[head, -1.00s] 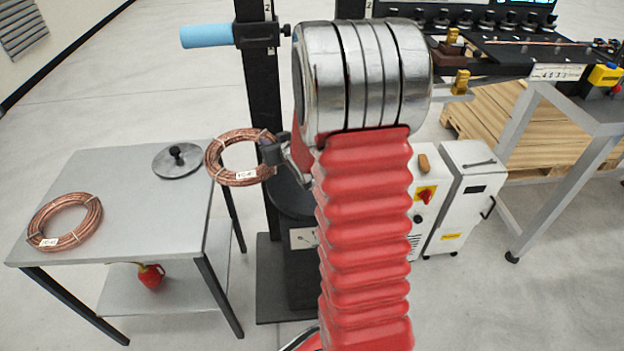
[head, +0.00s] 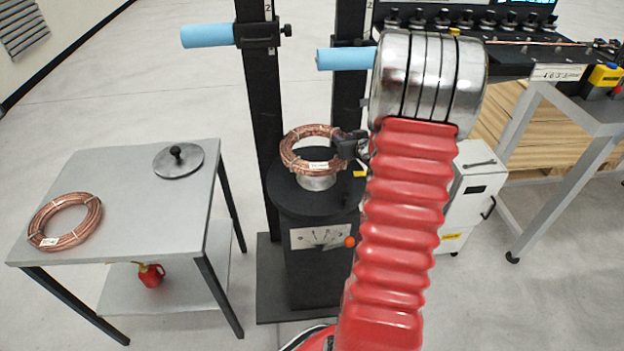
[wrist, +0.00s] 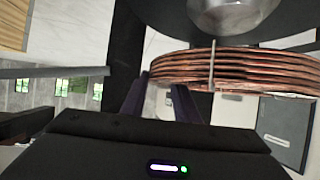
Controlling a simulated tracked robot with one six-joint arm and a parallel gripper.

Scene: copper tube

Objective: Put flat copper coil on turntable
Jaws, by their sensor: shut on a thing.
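The held flat copper coil (head: 312,165) is a tied ring of copper tube with a white label. My gripper (head: 350,145) is shut on its right side. In the head view the coil appears over the silver hub (head: 317,182) of the black round turntable (head: 290,196), apart from the plate. In the wrist view the coil (wrist: 235,70) runs across the right, with the hub (wrist: 235,14) and dark turntable plate (wrist: 175,18) beyond it. The fingers (wrist: 160,98) reach to the coil's edge. The exact gap between coil and hub is unclear.
A second copper coil (head: 65,221) and a grey disc with a black knob (head: 178,160) lie on the grey table (head: 135,225) at left. Two posts carry blue rollers (head: 207,36) behind the turntable. A white cabinet (head: 470,195) and a workbench (head: 555,72) stand at right.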

